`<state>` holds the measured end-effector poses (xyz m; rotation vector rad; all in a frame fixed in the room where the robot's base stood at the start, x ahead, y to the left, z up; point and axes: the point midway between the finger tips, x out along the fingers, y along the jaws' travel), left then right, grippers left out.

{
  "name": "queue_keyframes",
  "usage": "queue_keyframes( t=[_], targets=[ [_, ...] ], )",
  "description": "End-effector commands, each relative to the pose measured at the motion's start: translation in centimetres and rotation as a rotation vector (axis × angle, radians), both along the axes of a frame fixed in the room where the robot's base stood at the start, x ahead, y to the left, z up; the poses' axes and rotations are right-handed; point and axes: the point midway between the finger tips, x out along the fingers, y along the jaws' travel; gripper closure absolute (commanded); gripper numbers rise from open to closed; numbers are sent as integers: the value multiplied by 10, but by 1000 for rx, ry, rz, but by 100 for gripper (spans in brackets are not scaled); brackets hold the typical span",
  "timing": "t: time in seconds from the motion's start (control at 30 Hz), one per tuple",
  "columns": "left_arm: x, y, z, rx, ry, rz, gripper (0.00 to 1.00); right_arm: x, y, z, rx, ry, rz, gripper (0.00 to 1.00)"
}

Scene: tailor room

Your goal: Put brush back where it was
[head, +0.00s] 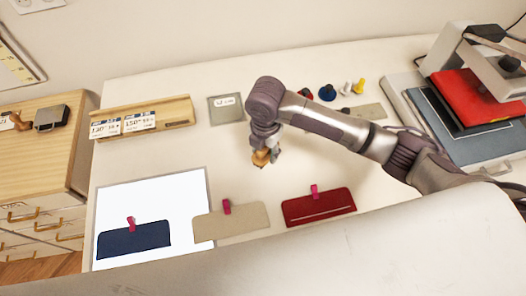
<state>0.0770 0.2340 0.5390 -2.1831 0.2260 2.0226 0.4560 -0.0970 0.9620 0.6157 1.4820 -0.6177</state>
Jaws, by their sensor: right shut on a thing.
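My right arm reaches in from the right, and my right gripper (268,150) points down over the middle of the white table (330,158). It is shut on a small tan-brown thing, which looks like the brush (261,158). Most of the brush is hidden by the gripper, and I cannot tell whether it touches the table. My left gripper is not in view.
Dark blue (134,240), beige (231,222) and dark red (318,206) cloth pieces with pink clips lie in front. A wooden holder with cards (150,121) and a grey square (225,108) lie behind. A press with a red pad (478,98) stands right. A wooden drawer cabinet (38,160) stands left.

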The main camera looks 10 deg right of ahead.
Motion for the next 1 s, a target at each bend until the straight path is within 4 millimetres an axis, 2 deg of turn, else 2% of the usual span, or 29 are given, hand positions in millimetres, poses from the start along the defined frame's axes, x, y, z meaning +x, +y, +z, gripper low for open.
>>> queue_keyframes(
  t=[0.1,0.27,0.5,0.9,0.93,1.0],
  targets=[
    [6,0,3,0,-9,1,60,12,2,-6,1,1,0,90],
    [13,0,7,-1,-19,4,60,16,2,-15,-1,2,-1,90],
    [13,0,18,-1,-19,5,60,15,2,-47,0,1,-1,90],
    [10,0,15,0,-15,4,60,15,2,-54,0,0,0,90],
    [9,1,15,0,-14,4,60,15,2,-53,-1,-1,0,51],
    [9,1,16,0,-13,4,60,15,2,-53,0,0,0,39]
  ],
)
